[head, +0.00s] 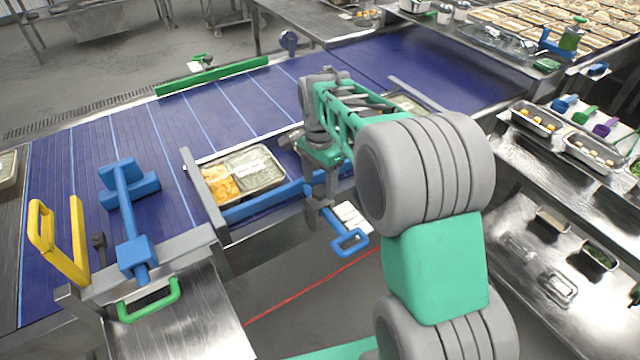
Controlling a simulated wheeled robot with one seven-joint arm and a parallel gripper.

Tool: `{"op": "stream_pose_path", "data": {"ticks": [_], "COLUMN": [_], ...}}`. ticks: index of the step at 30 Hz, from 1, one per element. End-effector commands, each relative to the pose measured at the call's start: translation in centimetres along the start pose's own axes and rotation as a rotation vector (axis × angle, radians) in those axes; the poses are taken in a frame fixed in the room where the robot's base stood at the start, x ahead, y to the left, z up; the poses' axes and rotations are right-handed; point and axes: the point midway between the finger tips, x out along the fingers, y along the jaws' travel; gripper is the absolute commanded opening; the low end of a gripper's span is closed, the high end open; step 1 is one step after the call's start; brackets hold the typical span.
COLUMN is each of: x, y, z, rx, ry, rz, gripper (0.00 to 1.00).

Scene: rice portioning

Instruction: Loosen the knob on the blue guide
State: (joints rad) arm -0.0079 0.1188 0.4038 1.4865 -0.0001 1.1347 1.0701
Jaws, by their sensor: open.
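The blue guide (265,203) is a long bar along the near edge of the blue conveyor, beside a tray of food (241,170). My green and grey arm reaches over the belt from the right. My gripper (318,198) points down at the near side of the blue guide, in front of part of it. Its jaws are open, but the fingertips are small and dark here. I cannot make out the guide's knob; it may be hidden behind my gripper. I cannot tell whether the fingers touch anything.
A blue T-shaped piece (130,200), a yellow handle (62,240) and a green handle (149,301) stand at left. A green guide (212,76) lines the far edge. Steel shelves with trays stand right.

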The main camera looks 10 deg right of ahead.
Motion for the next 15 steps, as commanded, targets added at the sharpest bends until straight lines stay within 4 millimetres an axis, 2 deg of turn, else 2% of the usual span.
{"op": "stream_pose_path", "data": {"ticks": [4,12,15], "x": [1.7,2.0,2.0], "y": [0.0,0.0,0.0], "z": [-0.1,-0.1,-0.1], "rx": [0.0,0.0,-0.001], "ry": [0.0,0.001,0.001], "rz": [0.0,-0.002,-0.002], "gripper": [0.63,0.63,0.55]}}
